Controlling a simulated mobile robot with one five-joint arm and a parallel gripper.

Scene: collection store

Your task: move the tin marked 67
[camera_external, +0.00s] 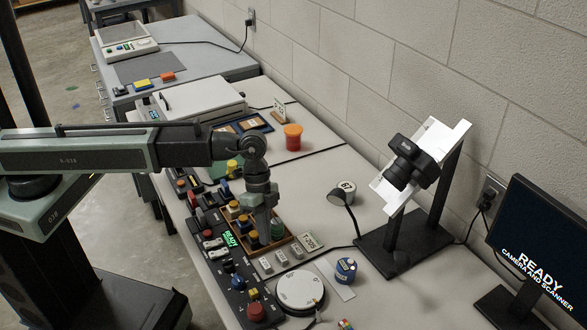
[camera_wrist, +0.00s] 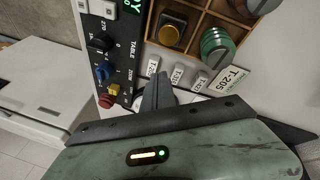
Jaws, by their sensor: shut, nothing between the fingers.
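A white round tin (camera_external: 345,188) with what reads as 67 on its top stands on the bench at centre right, partly behind a small black lamp head. It does not show in the wrist view. My gripper (camera_external: 264,238) points down over the wooden compartment tray (camera_external: 290,238), well to the left of and nearer than that tin. In the wrist view my gripper's fingers (camera_wrist: 158,92) are together and empty, beside the tray (camera_wrist: 205,68) and several small white tags.
A control panel (camera_external: 237,283) with knobs lies left of the tray. A round white plate (camera_external: 299,290) and a blue tin (camera_external: 345,270) stand in front. A black camera stand (camera_external: 430,210) and monitor (camera_external: 535,245) are at right. An orange container (camera_external: 293,137) stands behind.

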